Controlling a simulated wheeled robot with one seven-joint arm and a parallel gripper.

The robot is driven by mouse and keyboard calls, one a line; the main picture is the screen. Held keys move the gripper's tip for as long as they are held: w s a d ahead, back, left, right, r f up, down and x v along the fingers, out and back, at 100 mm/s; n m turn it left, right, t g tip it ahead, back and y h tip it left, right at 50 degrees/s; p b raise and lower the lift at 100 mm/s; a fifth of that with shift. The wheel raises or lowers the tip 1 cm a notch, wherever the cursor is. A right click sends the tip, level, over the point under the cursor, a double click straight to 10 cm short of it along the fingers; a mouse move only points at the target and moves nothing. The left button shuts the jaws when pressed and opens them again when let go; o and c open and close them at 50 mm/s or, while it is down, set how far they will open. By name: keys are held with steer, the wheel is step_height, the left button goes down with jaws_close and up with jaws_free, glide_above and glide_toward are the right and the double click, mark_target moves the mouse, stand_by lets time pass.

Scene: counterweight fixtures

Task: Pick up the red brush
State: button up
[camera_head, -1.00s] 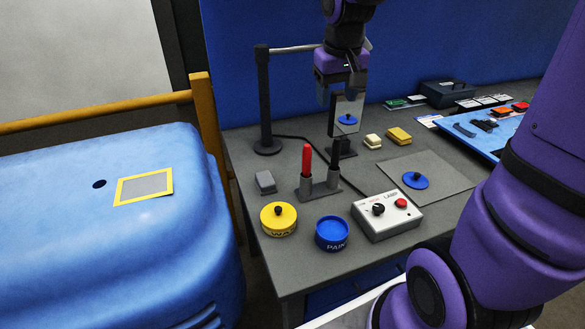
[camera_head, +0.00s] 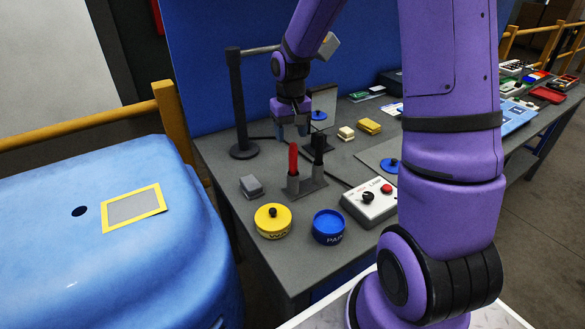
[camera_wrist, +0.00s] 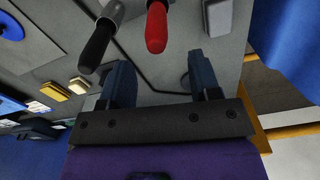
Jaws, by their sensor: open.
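The red brush (camera_head: 293,160) stands upright, handle up, in a grey two-slot holder (camera_head: 306,187) on the grey table. A black-handled brush (camera_head: 318,148) stands in the slot to its right. In the wrist view the red brush (camera_wrist: 156,27) shows near the top, ahead of the jaws and roughly midway between them. The black brush (camera_wrist: 97,46) lies to its left. My gripper (camera_head: 291,134) is open and empty, just behind and above the red handle in the head view. Its two fingers (camera_wrist: 163,80) are spread apart in the wrist view, with no contact seen.
A yellow tin (camera_head: 273,221), a blue paint tin (camera_head: 328,228) and a control box (camera_head: 369,203) stand in front of the holder. A grey block (camera_head: 251,186) lies to its left. A black post (camera_head: 238,105) with a horizontal bar stands behind left.

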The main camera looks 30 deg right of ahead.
mark_target(293, 150)
steer(key=shift+s+f, duration=0.15)
steer(key=shift+f, duration=0.8)
steer(key=shift+s+f, duration=0.2)
steer(key=shift+f, duration=0.75)
steer(key=shift+s+f, duration=0.15)
steer(key=shift+f, duration=0.8)
steer(key=shift+c, duration=0.5)
steer(key=c, duration=0.9)
